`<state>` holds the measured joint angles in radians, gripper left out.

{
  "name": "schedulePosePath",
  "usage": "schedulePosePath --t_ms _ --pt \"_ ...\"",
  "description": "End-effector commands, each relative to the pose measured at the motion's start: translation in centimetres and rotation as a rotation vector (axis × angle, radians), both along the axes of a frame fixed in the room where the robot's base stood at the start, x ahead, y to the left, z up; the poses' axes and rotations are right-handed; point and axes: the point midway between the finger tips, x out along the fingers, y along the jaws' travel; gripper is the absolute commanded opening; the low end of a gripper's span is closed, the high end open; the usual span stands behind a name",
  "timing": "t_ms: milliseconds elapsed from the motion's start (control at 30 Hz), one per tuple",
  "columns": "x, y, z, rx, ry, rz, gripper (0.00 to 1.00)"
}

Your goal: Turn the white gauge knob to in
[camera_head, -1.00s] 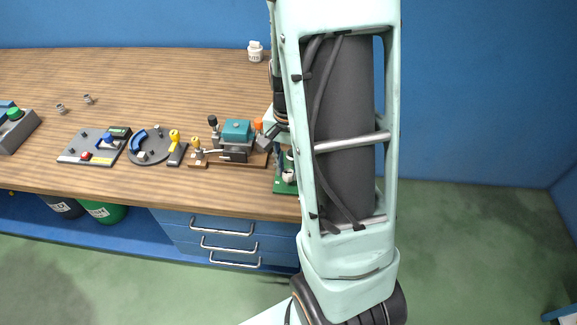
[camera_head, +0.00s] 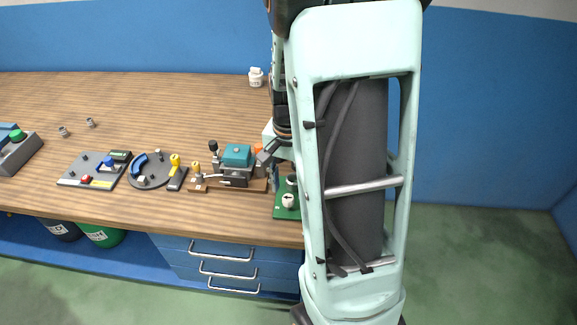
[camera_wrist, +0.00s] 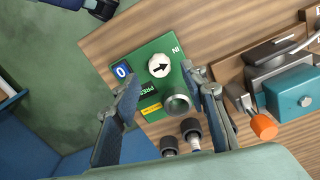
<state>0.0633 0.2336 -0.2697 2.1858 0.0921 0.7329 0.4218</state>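The white gauge knob (camera_wrist: 159,66) is round with a black arrow on its face. It sits on a green panel (camera_wrist: 122,55) in the wrist view, with a blue "0" label (camera_wrist: 122,70) to its left and an "IN" mark (camera_wrist: 175,49) to its upper right. My gripper (camera_wrist: 161,74) is open and empty, its two fingers apart on either side of the panel's grey cylinder. The fingertips appear near the white knob; I cannot tell their height above it. In the head view the white knob (camera_head: 288,201) shows beside my arm, which hides part of the panel.
A grey metal cylinder (camera_wrist: 177,103) stands on the panel close to the knob. A teal block with an orange knob (camera_wrist: 264,127) is at the right in the wrist view. Several fixtures line the wooden table (camera_head: 180,105) to the left in the head view.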

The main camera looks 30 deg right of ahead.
Motion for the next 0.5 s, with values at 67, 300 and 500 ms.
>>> schedulePosePath --t_ms 67,300,500 --pt "0.2 0.0 2.0 0.0 -0.008 0.002 0.4" --pt "0.2 0.0 6.7 -0.001 -0.006 0.001 0.4" --pt "0.1 0.0 8.7 0.0 -0.003 0.001 0.4"
